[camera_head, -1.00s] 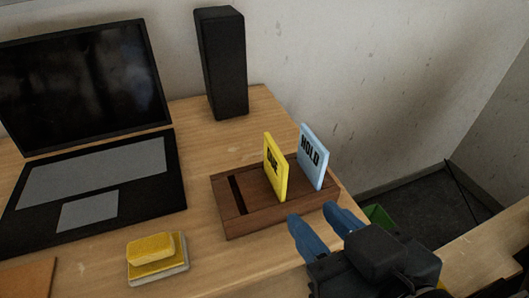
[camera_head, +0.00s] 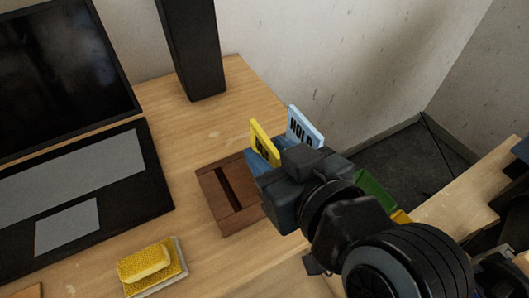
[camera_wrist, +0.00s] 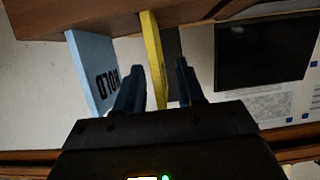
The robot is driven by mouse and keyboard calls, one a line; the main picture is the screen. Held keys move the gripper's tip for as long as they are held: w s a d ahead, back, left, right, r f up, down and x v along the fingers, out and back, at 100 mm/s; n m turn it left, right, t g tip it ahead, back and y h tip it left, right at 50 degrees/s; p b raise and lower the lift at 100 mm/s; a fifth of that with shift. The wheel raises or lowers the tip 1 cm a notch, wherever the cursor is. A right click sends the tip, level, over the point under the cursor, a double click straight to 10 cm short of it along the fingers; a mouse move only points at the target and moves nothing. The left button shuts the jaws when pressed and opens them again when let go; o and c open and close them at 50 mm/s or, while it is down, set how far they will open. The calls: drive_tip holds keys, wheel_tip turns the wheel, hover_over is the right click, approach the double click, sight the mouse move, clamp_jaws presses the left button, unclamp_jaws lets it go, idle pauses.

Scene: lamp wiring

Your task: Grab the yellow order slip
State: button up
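The yellow order slip (camera_head: 264,143) stands upright in a slotted wooden holder (camera_head: 216,198) on the desk. A light blue slip marked HOLD (camera_head: 306,126) stands to its right. My gripper (camera_head: 266,165) has blue fingers and is at the yellow slip, its body hiding the slip's lower part. In the wrist view, the yellow slip (camera_wrist: 153,58) lies between the two fingers of my gripper (camera_wrist: 156,85), with gaps showing on both sides. The fingers are open. The blue slip (camera_wrist: 92,72) is outside the fingers, close to the left one.
A yellow sponge (camera_head: 146,264) on a pale base is at the front. The holder's left slot is empty. A green thing (camera_head: 376,190) shows beyond the desk's right edge.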

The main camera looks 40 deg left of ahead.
drive_tip(key=shift+x, duration=1)
clamp_jaws()
